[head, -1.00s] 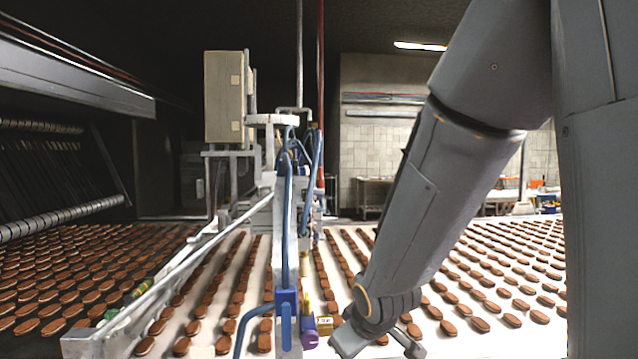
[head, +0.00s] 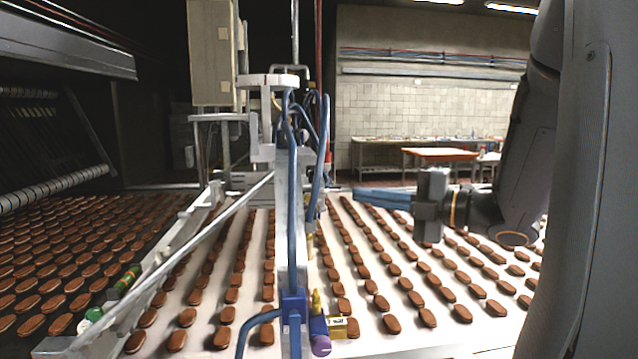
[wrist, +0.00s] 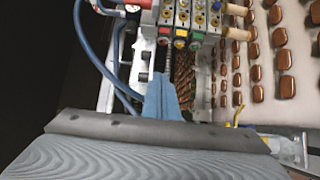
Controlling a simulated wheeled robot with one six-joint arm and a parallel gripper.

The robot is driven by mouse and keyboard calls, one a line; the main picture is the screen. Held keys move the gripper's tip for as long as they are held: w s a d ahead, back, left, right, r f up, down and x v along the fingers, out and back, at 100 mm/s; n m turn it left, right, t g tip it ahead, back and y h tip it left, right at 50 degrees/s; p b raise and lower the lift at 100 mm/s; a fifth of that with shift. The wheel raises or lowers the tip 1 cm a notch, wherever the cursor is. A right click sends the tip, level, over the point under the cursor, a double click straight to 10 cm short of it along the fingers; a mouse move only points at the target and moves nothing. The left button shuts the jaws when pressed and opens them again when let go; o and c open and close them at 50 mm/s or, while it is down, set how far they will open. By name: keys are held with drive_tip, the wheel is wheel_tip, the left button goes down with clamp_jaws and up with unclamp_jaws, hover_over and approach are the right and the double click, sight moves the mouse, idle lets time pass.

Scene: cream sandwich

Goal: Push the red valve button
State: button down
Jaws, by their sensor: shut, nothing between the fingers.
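In the wrist view a bank of valves with coloured buttons crosses the top; a red valve button (wrist: 165,31) sits at its lower left, beside a yellow one and a green one. My gripper (wrist: 163,83) is shut, with blue-grey fingers pointing up toward the bank, their tips below the red button in the picture and apparently apart from it. In the head view my gripper (head: 358,194) reaches left over the conveyor, its tips just right of the blue-hosed machine column (head: 291,180). I cannot make out the red button in the head view.
Rows of brown biscuits lie on the white conveyor (head: 370,349) on both sides of the column. Blue hoses (head: 291,215) and a slanted metal bar (head: 200,250) stand near. Red-topped connectors (wrist: 143,4) show upper left.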

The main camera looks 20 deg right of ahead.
drive_tip(key=shift+d, duration=0.2)
drive_tip(key=w+d+p+x, duration=0.2)
drive_tip(key=p+x, duration=0.3)
drive_tip(key=x, duration=0.7)
drive_tip(key=shift+w, duration=0.25)
drive_tip(key=shift+a, duration=0.15)
